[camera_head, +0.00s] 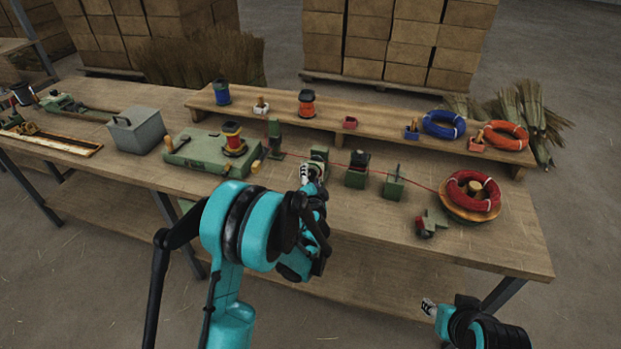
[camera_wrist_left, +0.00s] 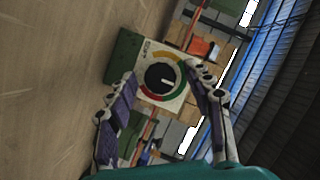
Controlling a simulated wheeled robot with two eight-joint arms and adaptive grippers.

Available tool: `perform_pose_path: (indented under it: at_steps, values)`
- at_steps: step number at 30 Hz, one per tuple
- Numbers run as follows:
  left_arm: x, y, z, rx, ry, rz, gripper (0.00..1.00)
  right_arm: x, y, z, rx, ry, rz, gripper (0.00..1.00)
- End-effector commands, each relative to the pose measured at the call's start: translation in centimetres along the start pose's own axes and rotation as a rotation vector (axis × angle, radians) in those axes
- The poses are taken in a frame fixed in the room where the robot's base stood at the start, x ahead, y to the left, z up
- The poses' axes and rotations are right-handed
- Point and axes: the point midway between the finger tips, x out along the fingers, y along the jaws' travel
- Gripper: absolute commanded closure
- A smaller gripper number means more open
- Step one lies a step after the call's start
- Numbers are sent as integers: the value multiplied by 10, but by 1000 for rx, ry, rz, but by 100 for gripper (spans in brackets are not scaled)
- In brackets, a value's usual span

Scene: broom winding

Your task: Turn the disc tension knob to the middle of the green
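The disc tension knob (camera_wrist_left: 158,76) is a round black dial with a white pointer mark on a pale plate, ringed by a coloured scale with green, yellow and red. The mark lies toward the lower right in the left wrist view. The plate is on a small green box (camera_wrist_left: 123,54), which in the head view (camera_head: 319,154) is partly hidden by my left gripper (camera_head: 311,174). In the left wrist view my left gripper (camera_wrist_left: 160,88) is open, its fingers on either side of the dial with gaps. My right gripper (camera_head: 428,307) is low at the right, in front of the table.
A red line runs from a spool on a green machine (camera_head: 195,157) past green units (camera_head: 356,170) to a red coil (camera_head: 473,203) on a round wooden plate. A raised shelf (camera_head: 385,134) with spools and coils stands behind. The front table strip (camera_head: 390,245) is clear.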

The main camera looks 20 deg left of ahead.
Motion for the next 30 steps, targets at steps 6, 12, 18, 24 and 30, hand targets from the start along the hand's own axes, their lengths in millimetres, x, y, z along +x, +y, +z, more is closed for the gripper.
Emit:
perform_pose_path:
  at_steps: [6,12,18,24,30]
  values:
    - [0,0,0,0,0,0,49,0,0,0,0,0,0,60]
    - [-19,0,0,-1,1,1,49,0,0,0,0,0,0,60]
    - [-64,0,-1,0,2,2,49,0,0,0,0,0,0,60]
    - [-102,1,-1,0,2,2,49,0,0,0,0,0,0,60]
    - [-119,0,0,0,1,1,49,0,0,0,0,0,0,60]
